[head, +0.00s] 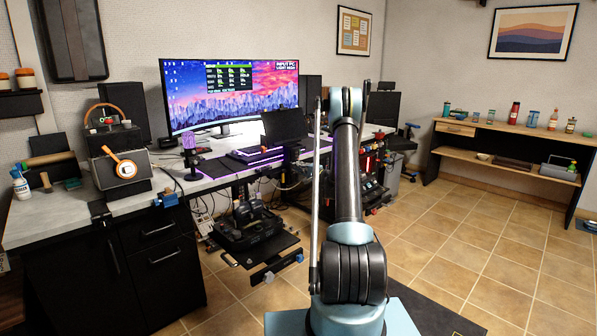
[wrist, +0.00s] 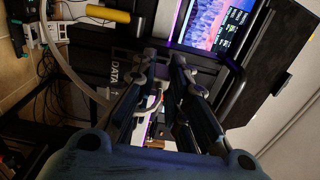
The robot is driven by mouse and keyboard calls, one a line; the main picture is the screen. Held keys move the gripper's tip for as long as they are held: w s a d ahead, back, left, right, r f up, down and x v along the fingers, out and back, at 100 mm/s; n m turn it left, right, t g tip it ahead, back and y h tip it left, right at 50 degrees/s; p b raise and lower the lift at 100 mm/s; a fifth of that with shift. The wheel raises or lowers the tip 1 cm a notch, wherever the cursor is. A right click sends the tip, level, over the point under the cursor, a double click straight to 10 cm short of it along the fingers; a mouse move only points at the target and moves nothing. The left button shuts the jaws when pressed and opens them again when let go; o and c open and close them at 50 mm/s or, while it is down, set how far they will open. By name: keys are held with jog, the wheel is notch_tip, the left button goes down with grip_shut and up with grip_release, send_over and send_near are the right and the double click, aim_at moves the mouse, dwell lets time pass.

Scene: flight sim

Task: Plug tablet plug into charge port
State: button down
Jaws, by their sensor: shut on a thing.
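My gripper (wrist: 164,60) points toward the desk's screens in the wrist view. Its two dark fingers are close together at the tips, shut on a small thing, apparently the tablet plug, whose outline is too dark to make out. A pale, curved piece shows between the fingers lower down. In the head view my arm hides the gripper. A dark, tablet-like panel (head: 284,124) stands on the desk just left of my arm. I cannot make out the charge port in either view.
The desk (head: 215,165) carries a wide lit monitor (head: 232,92), which also shows in the wrist view (wrist: 222,22). Loose cables and a power strip (wrist: 42,32) lie at the wrist view's left. The tiled floor at right is clear.

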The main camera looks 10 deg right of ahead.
jog(key=shift+x, duration=0.85)
jog(key=c, duration=1.5)
grip_release()
jog(key=shift+s+d, duration=0.1)
jog(key=v, duration=1.1)
jog(key=shift+s+d, duration=0.2)
jog(key=shift+s, duration=0.1)
